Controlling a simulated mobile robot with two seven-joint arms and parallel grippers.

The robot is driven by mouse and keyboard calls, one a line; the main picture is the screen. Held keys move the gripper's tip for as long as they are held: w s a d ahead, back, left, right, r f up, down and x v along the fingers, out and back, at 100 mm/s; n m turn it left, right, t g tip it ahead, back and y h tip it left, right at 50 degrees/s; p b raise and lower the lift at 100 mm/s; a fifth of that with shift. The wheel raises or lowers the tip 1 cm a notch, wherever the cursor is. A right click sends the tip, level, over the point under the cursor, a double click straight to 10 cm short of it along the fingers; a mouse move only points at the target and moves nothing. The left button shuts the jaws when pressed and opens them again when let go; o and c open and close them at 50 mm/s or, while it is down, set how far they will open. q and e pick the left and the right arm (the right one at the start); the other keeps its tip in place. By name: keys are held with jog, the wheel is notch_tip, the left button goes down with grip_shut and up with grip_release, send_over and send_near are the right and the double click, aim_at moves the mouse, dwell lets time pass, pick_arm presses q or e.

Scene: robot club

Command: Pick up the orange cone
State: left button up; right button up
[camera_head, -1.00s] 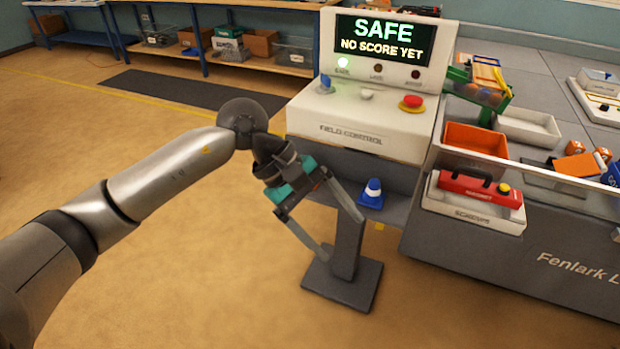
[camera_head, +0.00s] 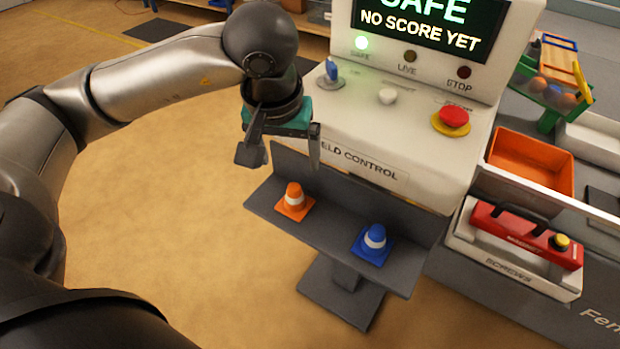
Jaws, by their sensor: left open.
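The orange cone (camera_head: 294,201) with a white band stands upright on the left part of a grey shelf (camera_head: 335,230) below the control box. A blue cone (camera_head: 373,244) with a white band stands upright to its right on the same shelf. My left gripper (camera_head: 283,160) is open and empty, its fingers pointing down, above and slightly behind the orange cone in the picture. It looks apart from the cone. My right gripper is not in view.
The white field control box (camera_head: 400,150), with a screen, a blue knob (camera_head: 332,72) and a red button (camera_head: 454,117), stands close beside my left gripper. An orange bin (camera_head: 530,160) and a screws tray (camera_head: 510,262) are on the right. Open floor lies left of the shelf.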

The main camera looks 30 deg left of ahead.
pick_arm(q)
jog(key=b, duration=0.2)
send_over(293, 188)
jog(key=s+d, duration=0.1)
jog(key=s, duration=0.1)
notch_tip(293, 188, down, 7)
jog(key=shift+f, duration=0.1)
jog(key=shift+x, duration=0.95)
jog(key=shift+w+a+f+b, duration=0.1)
jog(key=shift+w+f+b, duration=0.15)
jog(key=shift+f+b, duration=0.25)
jog(key=b+x, duration=0.1)
jog(key=x, duration=0.3)
jog(key=shift+w+a+r, duration=0.1)
jog(key=shift+w+a, duration=0.05)
jog(key=shift+w+f, duration=0.15)
jog(key=shift+f, duration=0.25)
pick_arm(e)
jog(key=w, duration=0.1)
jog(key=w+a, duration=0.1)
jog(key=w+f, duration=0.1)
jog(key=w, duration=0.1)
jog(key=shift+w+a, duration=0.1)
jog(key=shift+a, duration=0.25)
pick_arm(q)
jog(key=c, duration=1.4)
grip_shut()
